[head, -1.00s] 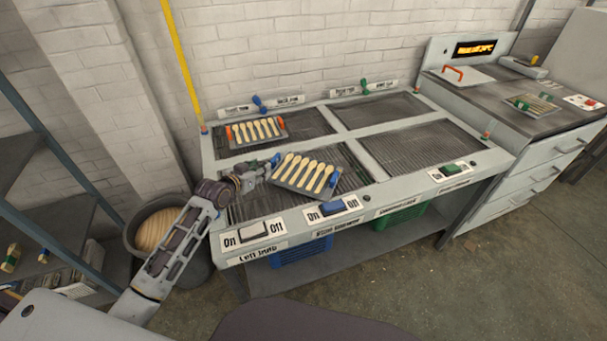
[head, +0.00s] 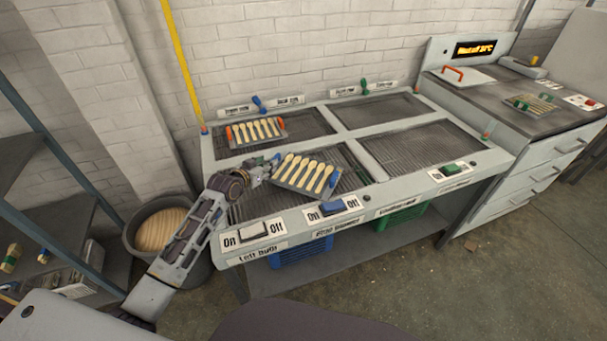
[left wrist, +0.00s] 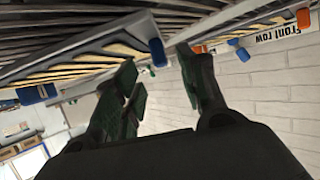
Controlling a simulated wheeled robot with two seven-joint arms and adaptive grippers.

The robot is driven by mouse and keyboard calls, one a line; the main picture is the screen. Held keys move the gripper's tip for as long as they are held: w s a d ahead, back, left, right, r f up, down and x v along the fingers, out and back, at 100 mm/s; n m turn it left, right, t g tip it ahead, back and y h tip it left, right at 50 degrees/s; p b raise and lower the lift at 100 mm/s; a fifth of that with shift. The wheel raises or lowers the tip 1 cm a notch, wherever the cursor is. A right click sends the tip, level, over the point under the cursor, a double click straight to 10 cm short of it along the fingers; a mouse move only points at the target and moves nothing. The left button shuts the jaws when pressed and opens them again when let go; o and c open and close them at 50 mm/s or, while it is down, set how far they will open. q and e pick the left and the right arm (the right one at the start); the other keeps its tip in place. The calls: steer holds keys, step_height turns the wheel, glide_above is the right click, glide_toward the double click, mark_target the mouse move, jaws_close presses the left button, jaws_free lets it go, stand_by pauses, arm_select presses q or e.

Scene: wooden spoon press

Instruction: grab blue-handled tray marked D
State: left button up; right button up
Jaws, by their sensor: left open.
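A grey tray with blue handles and several wooden spoons (head: 306,190) lies tilted across the front left grid in the head view. Its right blue handle (head: 333,178) is clear; its left one is partly covered by my left gripper (head: 267,169). No letter D is readable on it. In the left wrist view, the tray's blue handle (left wrist: 158,52) shows between the open fingers of my left gripper (left wrist: 160,75), apparently not clamped. The other blue handle (left wrist: 36,94) is at the far left. My right gripper is not in view.
An orange-handled spoon tray (head: 257,143) sits behind on the rear left grid. White and blue switches (head: 333,207) line the bench's front edge. The front right grid (head: 410,150) is clear. A round bin (head: 160,232) stands left of the bench.

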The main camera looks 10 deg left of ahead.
mark_target(273, 159)
arm_select(q)
steer(key=shift+w, duration=0.25)
steer(key=shift+w+d+f, duration=0.1)
steer(key=shift+w, duration=0.45)
steer(key=shift+w+d+f, duration=0.15)
steer(key=shift+w, duration=0.5)
steer(key=shift+x, duration=1.15)
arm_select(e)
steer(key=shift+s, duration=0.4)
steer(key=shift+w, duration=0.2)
